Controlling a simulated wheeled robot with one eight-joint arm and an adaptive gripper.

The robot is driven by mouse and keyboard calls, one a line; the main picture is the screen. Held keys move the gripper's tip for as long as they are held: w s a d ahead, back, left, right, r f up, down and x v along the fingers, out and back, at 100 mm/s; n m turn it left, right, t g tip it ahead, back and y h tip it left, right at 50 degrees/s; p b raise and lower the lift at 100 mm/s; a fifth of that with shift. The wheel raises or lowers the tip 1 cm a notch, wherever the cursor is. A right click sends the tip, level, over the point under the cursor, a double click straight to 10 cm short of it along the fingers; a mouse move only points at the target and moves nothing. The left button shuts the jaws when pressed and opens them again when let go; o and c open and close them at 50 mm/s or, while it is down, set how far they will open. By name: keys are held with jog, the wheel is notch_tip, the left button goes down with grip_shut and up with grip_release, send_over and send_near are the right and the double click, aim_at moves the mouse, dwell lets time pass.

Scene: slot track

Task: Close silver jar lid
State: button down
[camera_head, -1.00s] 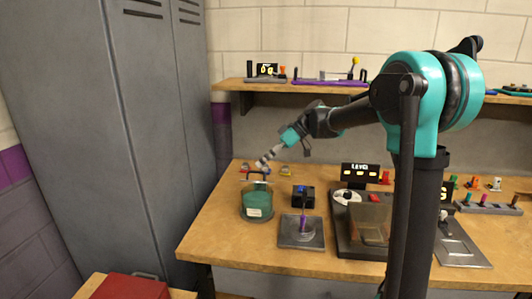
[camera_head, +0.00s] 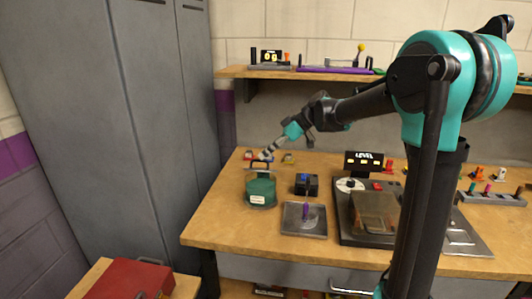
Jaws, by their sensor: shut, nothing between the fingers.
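A round green jar (camera_head: 260,192) with a pale label on its front stands on the wooden workbench (camera_head: 225,222), left of the middle. A dark handle-like bar (camera_head: 260,166) shows above its top; I cannot tell clearly whether the lid sits flat. My gripper (camera_head: 263,156) comes down from the upper right and is just above and behind the jar's top, close to the bar. It is shut with nothing held. Whether it touches the bar is too small to tell.
A tall grey locker (camera_head: 150,120) stands left. A red box (camera_head: 130,280) is at lower left.

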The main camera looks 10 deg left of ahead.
aim_at(263, 171)
jog(key=shift+s+f+n+t, duration=0.3)
jog(key=shift+s+t, duration=0.25)
jog(key=shift+t, duration=0.15)
jog(key=shift+s+f+n+t, duration=0.7)
jog(key=shift+s+f+t, duration=0.4)
jog(key=shift+f, duration=0.1)
jog(key=shift+s+f, duration=0.4)
jog(key=shift+f, duration=0.3)
jog(key=shift+a, duration=0.1)
